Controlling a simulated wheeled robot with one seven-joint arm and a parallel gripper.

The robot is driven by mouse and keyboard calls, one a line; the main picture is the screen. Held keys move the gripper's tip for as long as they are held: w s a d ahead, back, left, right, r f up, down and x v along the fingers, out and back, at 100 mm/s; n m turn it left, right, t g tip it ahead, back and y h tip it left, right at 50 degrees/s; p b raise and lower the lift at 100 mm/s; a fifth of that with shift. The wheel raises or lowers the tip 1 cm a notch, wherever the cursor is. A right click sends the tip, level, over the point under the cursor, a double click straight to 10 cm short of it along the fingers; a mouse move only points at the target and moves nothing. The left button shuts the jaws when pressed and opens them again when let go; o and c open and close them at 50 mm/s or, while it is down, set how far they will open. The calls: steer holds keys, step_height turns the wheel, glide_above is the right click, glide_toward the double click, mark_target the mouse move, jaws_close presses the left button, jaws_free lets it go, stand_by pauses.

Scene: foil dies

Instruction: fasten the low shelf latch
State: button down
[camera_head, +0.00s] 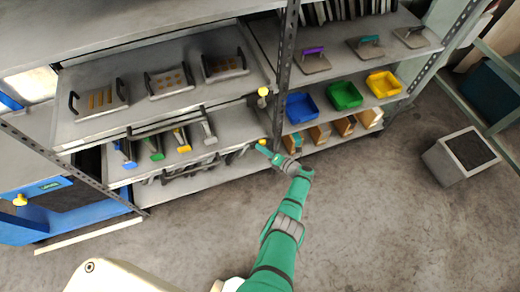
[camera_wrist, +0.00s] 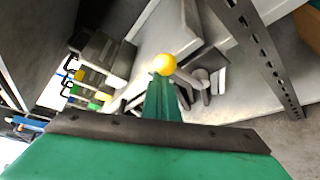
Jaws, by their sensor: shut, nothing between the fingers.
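The low shelf latch is a yellow ball knob (camera_head: 262,142) at the right front end of the lower left shelf, by the perforated post. In the wrist view the knob (camera_wrist: 165,64) sits on a pale stalk that runs right to a grey round mount (camera_wrist: 201,76). My gripper (camera_head: 266,152) is shut and empty, with its tips right by the knob. In the wrist view my green gripper fingers (camera_wrist: 163,98) point at the knob and overlap its lower edge. I cannot tell whether they touch it.
Another yellow knob (camera_head: 262,91) stands higher on the same post (camera_head: 284,75). Handled dies fill the left shelves. Blue (camera_head: 302,107), green (camera_head: 344,95) and yellow (camera_head: 383,84) bins stand right of the post. A grey bin (camera_head: 461,156) stands at right; the floor before the rack is clear.

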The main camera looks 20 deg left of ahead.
steer(key=shift+w+d+r, duration=0.1)
steer(key=shift+w+r, duration=0.05)
steer(key=shift+w, duration=0.2)
steer(key=s+a+f, duration=0.1)
steer(key=s+a, duration=0.1)
steer(key=s, duration=0.2)
steer(key=s+d, duration=0.2)
steer(key=d, duration=0.7)
steer(key=shift+s+r, duration=0.35)
steer(key=shift+r, duration=0.05)
steer(key=shift+d, duration=0.15)
steer(key=shift+s+a, duration=0.15)
steer(key=shift+a, duration=0.1)
